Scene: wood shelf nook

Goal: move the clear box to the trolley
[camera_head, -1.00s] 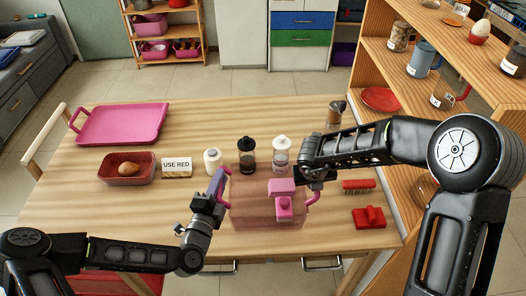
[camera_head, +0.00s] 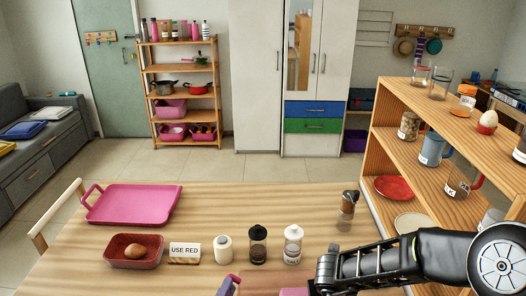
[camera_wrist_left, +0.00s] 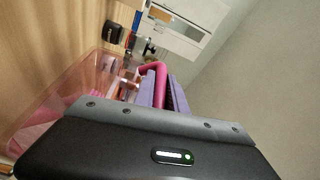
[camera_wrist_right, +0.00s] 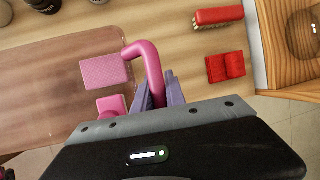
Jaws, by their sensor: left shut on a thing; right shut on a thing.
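The clear box, see-through with a pink tint, shows in the right wrist view (camera_wrist_right: 50,85) and the left wrist view (camera_wrist_left: 85,80). Pink blocks (camera_wrist_right: 105,71) are inside it. My left gripper (camera_wrist_left: 165,88) is shut on one pink handle (camera_wrist_left: 152,68). My right gripper (camera_wrist_right: 160,92) is shut on the opposite pink handle (camera_wrist_right: 150,62). In the head view only the tip of my left gripper (camera_head: 229,286) shows at the bottom edge, and most of the box is out of frame. I cannot tell whether the box is off the table. I see no trolley that I can identify.
The table (camera_head: 190,235) bears a pink tray (camera_head: 130,204), a red bin (camera_head: 134,252) with a brown item, a "USE RED" sign (camera_head: 184,253) and several jars. A wooden shelf (camera_head: 390,150) stands close on the right. Red items (camera_wrist_right: 225,67) lie right of the box.

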